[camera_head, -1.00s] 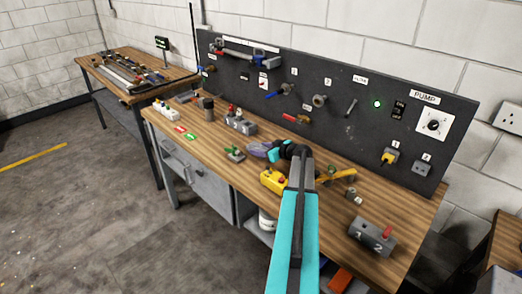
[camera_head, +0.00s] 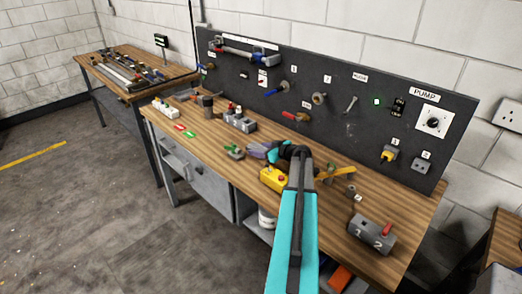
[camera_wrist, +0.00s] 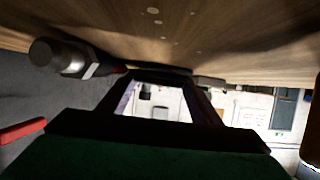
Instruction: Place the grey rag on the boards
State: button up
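My gripper (camera_head: 252,149) is low over the middle of the bench (camera_head: 205,165), pointing left, just behind a yellow box with a red button (camera_head: 273,178). In the wrist view its dark fingers (camera_wrist: 162,78) frame a see-through gap, but their tips are too dark to show whether they meet or hold anything. I cannot pick out the grey rag for certain. A small greyish flat patch (camera_head: 183,96) lies at the bench's far left end, too small to identify. I cannot tell which things are the boards.
A grey block marked 1 and 2 (camera_head: 371,235) stands at the bench's front right. Socket blocks (camera_head: 239,122), red and green tags (camera_head: 185,131) and small fittings lie around. A black tool panel (camera_head: 330,105) rises behind. A second bench (camera_head: 130,72) stands at left; the floor before it is clear.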

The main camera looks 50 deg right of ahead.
jog(key=shift+r+p, duration=0.25)
jog(key=shift+p, duration=0.2)
jog(key=b+v, duration=0.1)
jog(key=v, duration=0.2)
jog(key=b+v, duration=0.2)
jog(key=v, duration=0.1)
jog(key=shift+s+f, duration=0.1)
jog(key=shift+f, duration=0.1)
jog(key=shift+s+r+b, duration=0.4)
jog(key=shift+s, duration=0.25)
